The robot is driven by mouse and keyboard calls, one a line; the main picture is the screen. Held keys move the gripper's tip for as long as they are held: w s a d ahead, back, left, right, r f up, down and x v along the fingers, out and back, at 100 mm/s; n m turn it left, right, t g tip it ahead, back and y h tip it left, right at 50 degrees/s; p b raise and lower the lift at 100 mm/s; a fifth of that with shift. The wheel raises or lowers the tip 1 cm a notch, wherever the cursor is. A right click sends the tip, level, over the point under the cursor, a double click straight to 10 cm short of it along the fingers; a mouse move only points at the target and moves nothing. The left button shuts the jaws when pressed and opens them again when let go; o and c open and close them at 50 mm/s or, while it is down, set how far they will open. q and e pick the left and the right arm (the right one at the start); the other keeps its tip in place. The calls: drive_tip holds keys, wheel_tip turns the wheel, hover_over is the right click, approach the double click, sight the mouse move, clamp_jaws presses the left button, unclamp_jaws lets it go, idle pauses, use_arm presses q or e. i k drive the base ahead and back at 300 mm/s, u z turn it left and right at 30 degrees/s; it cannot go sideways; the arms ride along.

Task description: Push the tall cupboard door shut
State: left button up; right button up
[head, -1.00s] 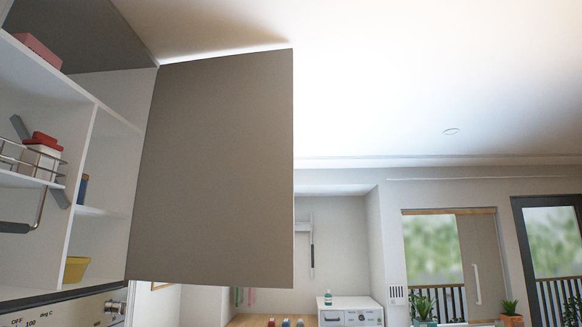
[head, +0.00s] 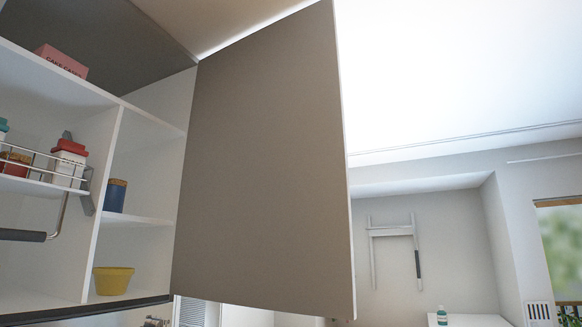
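The tall cupboard door (head: 265,165) is a large grey-brown panel in the middle of the head view. It stands open, swung out from the cupboard (head: 140,155), with its hinge edge at the left and its free edge at the right. The white inside of the cupboard shows to the left of the door. Neither of my grippers is in view.
Cupboard shelves hold a yellow pot (head: 113,281), a blue jar (head: 115,195) and a pull-down wire rack (head: 50,168) with jars. A pink box (head: 61,60) sits on top. A white folded rack (head: 390,250) hangs on the far wall. Open room lies right of the door.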

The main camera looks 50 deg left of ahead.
sight(264, 222)
drive_tip(key=i, duration=3.65)
drive_tip(key=u, duration=4.05)
drive_tip(key=k, duration=0.4)
drive_tip(key=z, duration=0.25)
